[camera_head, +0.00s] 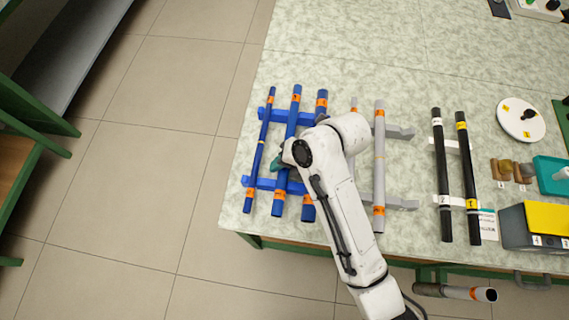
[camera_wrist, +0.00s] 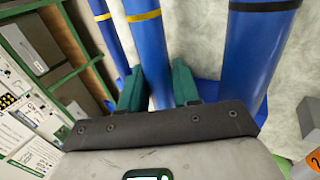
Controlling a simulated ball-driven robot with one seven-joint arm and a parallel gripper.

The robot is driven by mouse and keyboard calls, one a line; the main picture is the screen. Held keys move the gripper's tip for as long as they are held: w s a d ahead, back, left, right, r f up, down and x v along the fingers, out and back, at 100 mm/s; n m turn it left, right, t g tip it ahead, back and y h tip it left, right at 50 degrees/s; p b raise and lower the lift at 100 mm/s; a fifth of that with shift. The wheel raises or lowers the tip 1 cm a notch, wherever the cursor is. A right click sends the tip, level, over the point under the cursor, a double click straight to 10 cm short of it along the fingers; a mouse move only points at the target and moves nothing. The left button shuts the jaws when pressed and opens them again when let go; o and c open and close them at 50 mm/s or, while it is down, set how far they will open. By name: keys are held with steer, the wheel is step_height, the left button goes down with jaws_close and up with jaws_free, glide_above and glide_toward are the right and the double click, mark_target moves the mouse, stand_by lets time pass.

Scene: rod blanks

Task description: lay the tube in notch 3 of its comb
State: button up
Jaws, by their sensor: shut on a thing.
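Three blue tubes lie side by side across a blue comb (camera_head: 266,183) on the table: a thin one (camera_head: 258,150) at left, a middle one (camera_head: 293,115) and a thicker one (camera_head: 308,208) at right. Orange labels mark their ends. My gripper (camera_wrist: 157,88) is shut on the middle tube, which also shows in the wrist view (camera_wrist: 150,50) with a yellow band. One green finger is on each side of it. In the head view my arm hides part of the thick tube and comb. I cannot tell whether the held tube rests in its notches or is slightly raised.
A grey tube (camera_head: 379,165) lies on a grey comb (camera_head: 400,132), with another partly behind my arm. Two black tubes (camera_head: 443,165) lie on a white comb. A white disc (camera_head: 517,122), teal tray (camera_head: 547,166) and yellow-topped box (camera_head: 549,216) stand right.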

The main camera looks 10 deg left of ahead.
steer(key=shift+f+b, duration=0.5)
steer(key=shift+f, duration=0.1)
steer(key=o, duration=0.9)
